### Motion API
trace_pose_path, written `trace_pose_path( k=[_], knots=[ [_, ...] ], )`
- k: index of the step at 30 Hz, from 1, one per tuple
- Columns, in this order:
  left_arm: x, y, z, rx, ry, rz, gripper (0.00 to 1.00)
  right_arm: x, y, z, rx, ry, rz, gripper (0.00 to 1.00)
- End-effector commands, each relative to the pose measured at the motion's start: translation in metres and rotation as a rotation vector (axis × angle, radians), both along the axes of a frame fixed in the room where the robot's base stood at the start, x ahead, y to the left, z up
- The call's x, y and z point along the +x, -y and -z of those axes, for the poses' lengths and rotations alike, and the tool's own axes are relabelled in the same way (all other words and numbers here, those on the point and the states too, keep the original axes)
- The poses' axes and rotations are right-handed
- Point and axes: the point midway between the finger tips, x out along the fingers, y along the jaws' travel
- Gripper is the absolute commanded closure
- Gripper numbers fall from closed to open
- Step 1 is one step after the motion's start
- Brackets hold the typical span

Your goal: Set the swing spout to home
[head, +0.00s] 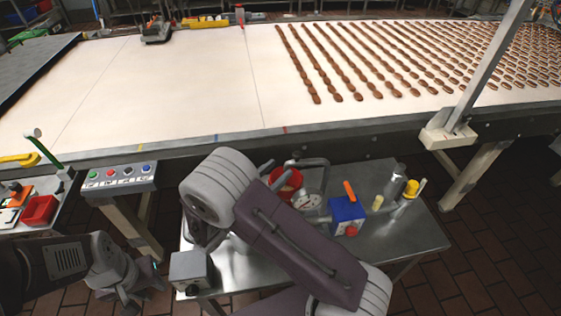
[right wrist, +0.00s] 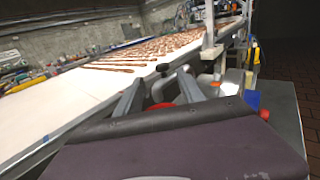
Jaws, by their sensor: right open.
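A grey bent pipe that looks like the swing spout (head: 318,163) rises over the steel side table, beside a red bowl (head: 288,183) and a round dial (head: 310,201). My right arm covers part of this group. In the right wrist view the grey pipe (right wrist: 207,88) is just beyond my right gripper (right wrist: 160,82), whose two fingers are spread apart with nothing between them. The red bowl (right wrist: 162,107) shows low between the fingers. I cannot tell whether a finger touches the pipe. My left gripper (head: 138,283) hangs at the lower left, away from the table; its jaws are unclear.
The steel table (head: 415,235) also bears a blue box (head: 347,212) with an orange lever, a steel bottle (head: 395,182) and a yellow container (head: 411,188). A long white conveyor (head: 180,85) with rows of brown pieces runs behind. A button panel (head: 118,175) stands left.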

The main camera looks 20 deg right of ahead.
Motion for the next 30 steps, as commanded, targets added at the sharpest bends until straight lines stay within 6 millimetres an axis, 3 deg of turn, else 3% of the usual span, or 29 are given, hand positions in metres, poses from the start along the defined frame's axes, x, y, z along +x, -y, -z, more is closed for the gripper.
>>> trace_pose_path(
  k=[5,18,28,30],
  knots=[
    [0.0,0.0,0.0,0.0,0.001,0.0,0.64,0.002,0.004,-0.002,0.004,0.003,0.0,0.54],
    [0.0,0.0,0.009,0.0,0.0,0.0,0.64,0.037,0.075,-0.002,0.006,0.003,0.003,0.54],
    [0.0,0.0,0.009,0.0,0.0,0.0,0.64,0.04,0.081,-0.003,0.006,0.003,0.0,0.54],
    [0.0,0.0,0.009,0.0,0.0,0.0,0.64,0.04,0.081,-0.003,0.006,0.003,0.0,0.71]
  ],
)
